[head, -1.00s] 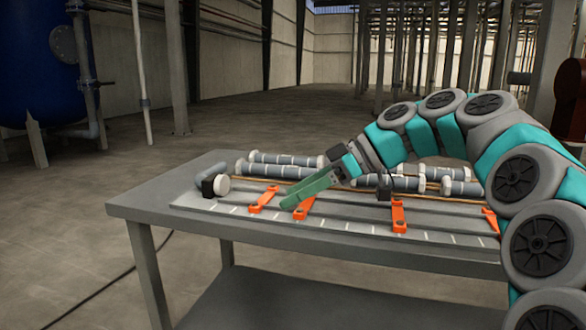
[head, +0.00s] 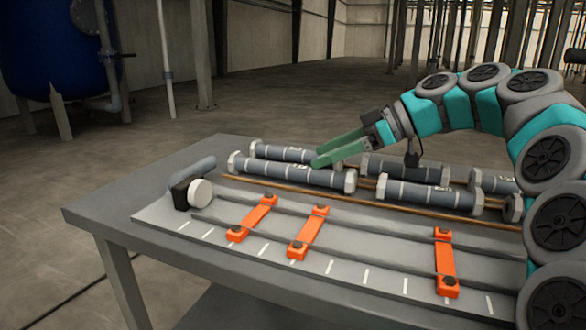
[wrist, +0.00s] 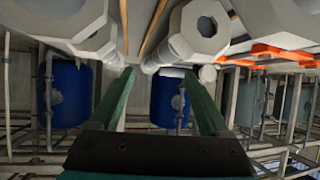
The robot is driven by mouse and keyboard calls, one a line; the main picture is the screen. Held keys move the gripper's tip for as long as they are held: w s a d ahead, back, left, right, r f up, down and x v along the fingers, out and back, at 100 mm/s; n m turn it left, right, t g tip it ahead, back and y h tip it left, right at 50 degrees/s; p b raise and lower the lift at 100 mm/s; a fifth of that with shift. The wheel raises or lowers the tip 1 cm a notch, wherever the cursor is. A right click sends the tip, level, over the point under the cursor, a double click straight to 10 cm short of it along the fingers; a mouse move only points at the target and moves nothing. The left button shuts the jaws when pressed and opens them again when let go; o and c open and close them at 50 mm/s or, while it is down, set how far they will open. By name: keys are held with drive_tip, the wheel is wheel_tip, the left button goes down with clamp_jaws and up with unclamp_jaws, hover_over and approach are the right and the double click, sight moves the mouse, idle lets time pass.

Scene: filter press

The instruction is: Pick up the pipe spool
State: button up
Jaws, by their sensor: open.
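Several grey pipe spools with pale end flanges lie on the table, and I cannot tell which one the task means. One spool (head: 300,175) lies at the left front of the group, with another spool (head: 268,151) behind it. To the right are a third spool (head: 425,194) and others, partly behind my arm. My gripper (head: 317,157) has its green fingers apart and nothing between them. The fingertips appear just above or beside the left spools; contact is unclear. In the wrist view, large flanges (wrist: 205,28) show beyond the fingers (wrist: 160,75).
The grey table (head: 105,210) carries a slatted fixture with three orange clamps (head: 308,232) in front of the spools. A short grey cylinder with a white end (head: 199,192) sits at the left. A blue tank (head: 55,50) stands behind on the floor.

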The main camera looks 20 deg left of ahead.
sight(296, 167)
drive_tip(key=shift+x, duration=3.5)
drive_tip(key=shift+s, duration=0.1)
clamp_jaws()
